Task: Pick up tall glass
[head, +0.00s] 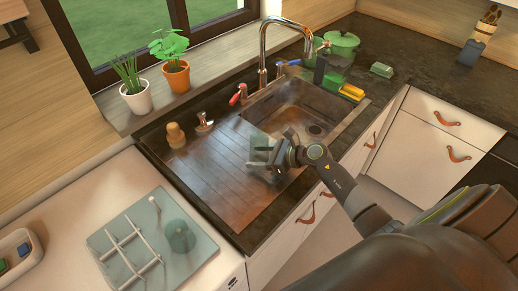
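A clear, pale greenish glass (258,141) shows at the edge of the ribbed drainboard, beside the sink basin. My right gripper (262,158) reaches in from the right and is at this glass, with its fingers pointing left. The fingers and the see-through glass overlap, so I cannot tell whether they are closed on it or only around it. A second greenish glass-like vessel (180,236) stands on a pale glass board (200,250) at the lower left. My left gripper is not in view.
The steel sink (305,107) and tall curved faucet (264,60) lie behind my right gripper. A wooden shaker-like object (175,135) stands on the drainboard's left. A white rack (125,250) lies on the glass board. The drainboard's middle (215,175) is clear.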

